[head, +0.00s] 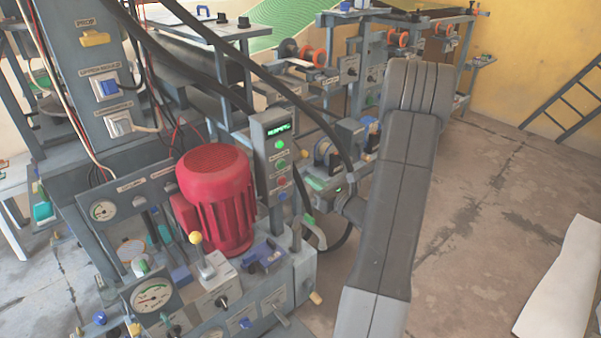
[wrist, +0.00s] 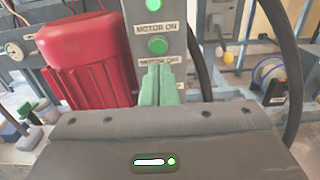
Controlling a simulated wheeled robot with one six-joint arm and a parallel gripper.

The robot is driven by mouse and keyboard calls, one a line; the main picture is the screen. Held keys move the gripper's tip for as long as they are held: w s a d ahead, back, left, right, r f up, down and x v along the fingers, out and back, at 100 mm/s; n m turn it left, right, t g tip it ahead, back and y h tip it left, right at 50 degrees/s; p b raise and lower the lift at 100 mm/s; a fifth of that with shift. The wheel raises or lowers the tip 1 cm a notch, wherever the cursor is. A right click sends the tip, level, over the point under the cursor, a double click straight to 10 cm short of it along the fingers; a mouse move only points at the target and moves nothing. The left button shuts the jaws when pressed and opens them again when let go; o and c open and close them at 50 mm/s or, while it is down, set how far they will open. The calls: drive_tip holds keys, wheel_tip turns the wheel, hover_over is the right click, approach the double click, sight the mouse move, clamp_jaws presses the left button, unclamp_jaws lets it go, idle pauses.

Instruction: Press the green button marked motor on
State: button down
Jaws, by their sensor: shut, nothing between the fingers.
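The green button (wrist: 157,46) sits on a grey upright panel (wrist: 177,14) in the wrist view, just under a label reading MOTOR ON. It also shows in the head view (head: 280,164), below a small green lamp and display. My gripper (wrist: 160,70) has its pale green fingers together and empty. In the wrist view the fingertips appear just below the green button, in front of the MOTOR OFF label. The fingers hide the panel below that label. Whether they touch the panel cannot be told.
A red motor (head: 217,195) stands left of the panel. A red button (head: 281,181) and a blue one (head: 283,196) are lower on the panel. Gauges, levers and a yellow-knobbed stick (head: 196,239) crowd the machine front. Black cables hang near the panel. Floor at right is open.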

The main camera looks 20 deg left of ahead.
drive_tip(key=shift+v, duration=1.05)
drive_tip(key=shift+w, duration=0.1)
